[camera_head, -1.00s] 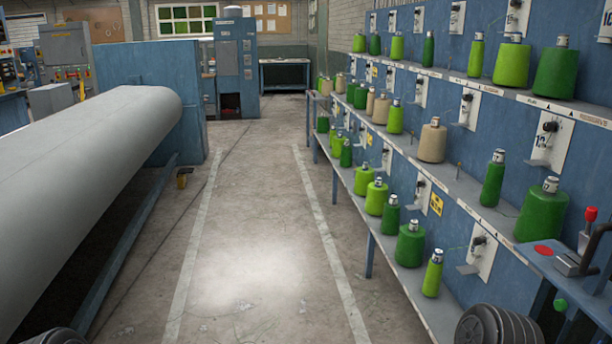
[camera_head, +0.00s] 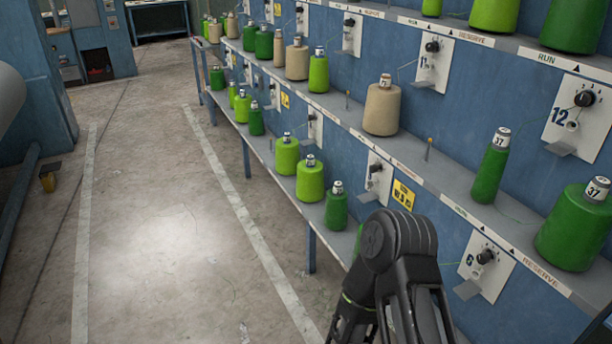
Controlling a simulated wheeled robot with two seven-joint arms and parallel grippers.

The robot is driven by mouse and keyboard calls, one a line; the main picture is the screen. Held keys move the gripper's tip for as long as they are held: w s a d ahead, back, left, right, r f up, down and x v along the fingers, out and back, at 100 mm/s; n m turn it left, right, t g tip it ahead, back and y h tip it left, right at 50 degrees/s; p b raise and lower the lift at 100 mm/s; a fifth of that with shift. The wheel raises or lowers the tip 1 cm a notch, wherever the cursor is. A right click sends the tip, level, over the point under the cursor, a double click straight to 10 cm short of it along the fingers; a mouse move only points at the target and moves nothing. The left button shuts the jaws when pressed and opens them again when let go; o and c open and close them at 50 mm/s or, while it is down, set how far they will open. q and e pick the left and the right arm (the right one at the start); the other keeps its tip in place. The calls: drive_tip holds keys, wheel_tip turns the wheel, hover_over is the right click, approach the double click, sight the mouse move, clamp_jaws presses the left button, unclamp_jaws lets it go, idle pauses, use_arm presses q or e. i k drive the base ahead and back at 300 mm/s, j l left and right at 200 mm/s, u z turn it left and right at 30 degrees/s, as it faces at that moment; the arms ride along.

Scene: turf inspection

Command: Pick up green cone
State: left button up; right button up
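Several green yarn cones stand on the blue shelf rack at the right. On the middle shelf are a slim dark green cone (camera_head: 491,168) and a wide dark green cone (camera_head: 577,228), both with tops marked 37. A light green cone (camera_head: 318,73) stands farther along that shelf. On the lower shelf are light green cones (camera_head: 310,180) and a dark green cone (camera_head: 337,207). A black arm of mine rises at the bottom centre right and hides part of the lower shelf and a green cone (camera_head: 358,240) behind it. Neither gripper's fingertips can be made out.
Beige cones (camera_head: 382,108) stand among the green ones. Numbered dial plates (camera_head: 580,117) and small pegs line the rack. The concrete aisle (camera_head: 160,220) on the left is clear, with a small yellow-black object (camera_head: 48,178) at its left side.

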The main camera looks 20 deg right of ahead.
sight(335, 216)
drive_tip(key=i+j+z, duration=0.1)
drive_tip(key=i+z, duration=0.4)
drive_tip(key=i+j+z, duration=0.2)
drive_tip(key=z, duration=0.25)
drive_tip(key=i+j+z, duration=0.7)
drive_tip(key=j+z, duration=0.15)
drive_tip(key=z, duration=0.15)
drive_tip(key=i+j+z, duration=0.1)
drive_tip(key=j+z, duration=1.35)
drive_tip(key=i+j, duration=0.4)
drive_tip(key=j, duration=0.2)
drive_tip(key=z, duration=0.05)
